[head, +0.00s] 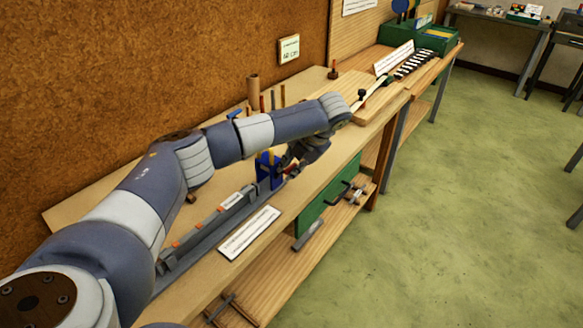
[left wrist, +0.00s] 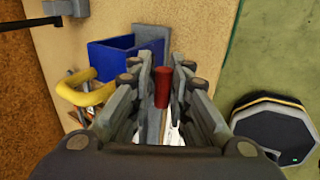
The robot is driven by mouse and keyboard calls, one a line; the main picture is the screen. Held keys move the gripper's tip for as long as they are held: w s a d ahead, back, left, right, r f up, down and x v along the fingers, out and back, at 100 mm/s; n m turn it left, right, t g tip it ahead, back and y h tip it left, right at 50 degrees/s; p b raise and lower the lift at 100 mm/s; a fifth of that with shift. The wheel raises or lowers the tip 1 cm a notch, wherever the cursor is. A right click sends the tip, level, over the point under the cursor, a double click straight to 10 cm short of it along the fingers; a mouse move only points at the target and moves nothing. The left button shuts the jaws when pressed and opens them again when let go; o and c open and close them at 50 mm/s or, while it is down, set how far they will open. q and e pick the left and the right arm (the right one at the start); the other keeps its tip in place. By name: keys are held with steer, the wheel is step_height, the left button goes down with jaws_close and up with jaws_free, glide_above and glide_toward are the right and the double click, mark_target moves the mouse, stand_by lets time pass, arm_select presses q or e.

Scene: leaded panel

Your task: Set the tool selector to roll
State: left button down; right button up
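A blue block-like device (head: 265,173) stands on the bench at the end of a long grey rail. In the left wrist view the blue body (left wrist: 112,58) has a yellow curved handle (left wrist: 74,94) beside it and a red cylindrical grip (left wrist: 162,87) near it. I cannot tell which part is the tool selector, and no roll mark is readable. My left gripper (head: 289,168) is at the right side of the blue device. In the left wrist view its fingers (left wrist: 162,80) are apart, with the red grip showing between them. My right gripper is not in view.
The grey rail (head: 208,232) with orange marks and a white label card (head: 249,232) lie along the bench. Several upright tools and a brown tube (head: 253,88) stand behind my left arm.

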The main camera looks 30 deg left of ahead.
arm_select(q)
steer(key=shift+d+f, duration=0.1)
steer(key=shift+f, duration=0.1)
steer(key=shift+a+r+h, duration=0.25)
steer(key=shift+a+h, duration=0.1)
steer(key=shift+h, duration=0.55)
steer(key=shift+a+r+h, duration=0.25)
steer(key=shift+a+h, duration=0.05)
steer(key=shift+h, duration=0.6)
steer(key=c, duration=1.6)
jaws_free()
steer(key=shift+d, duration=0.1)
steer(key=shift+w, duration=0.1)
step_height(320, 180, up, 8)
glide_above(293, 166)
